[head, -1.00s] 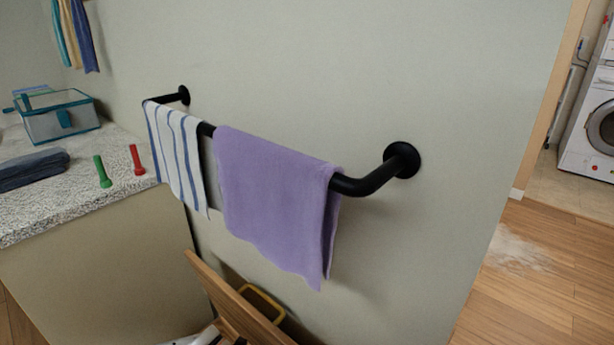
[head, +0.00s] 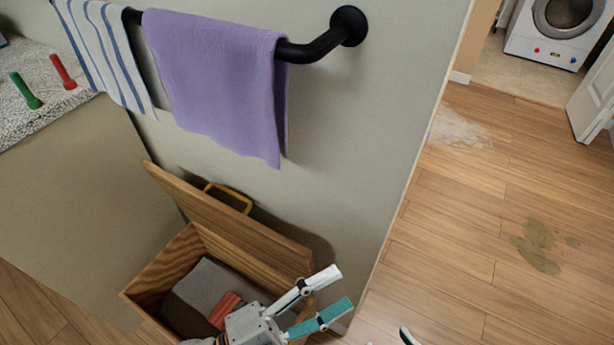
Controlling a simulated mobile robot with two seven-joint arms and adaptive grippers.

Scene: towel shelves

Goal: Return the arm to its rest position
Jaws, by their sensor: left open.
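My left gripper (head: 336,291) is at the bottom of the head view, in front of the right end of an open wooden chest. Its white and teal fingers are spread apart with nothing between them. Most of the left arm is out of view.
A wooden chest (head: 150,287) with raised lid holds folded cloths (head: 213,287). Above it, a black rail (head: 318,47) carries a purple towel (head: 215,80) and a striped towel (head: 105,55). A counter (head: 55,105) is at left.

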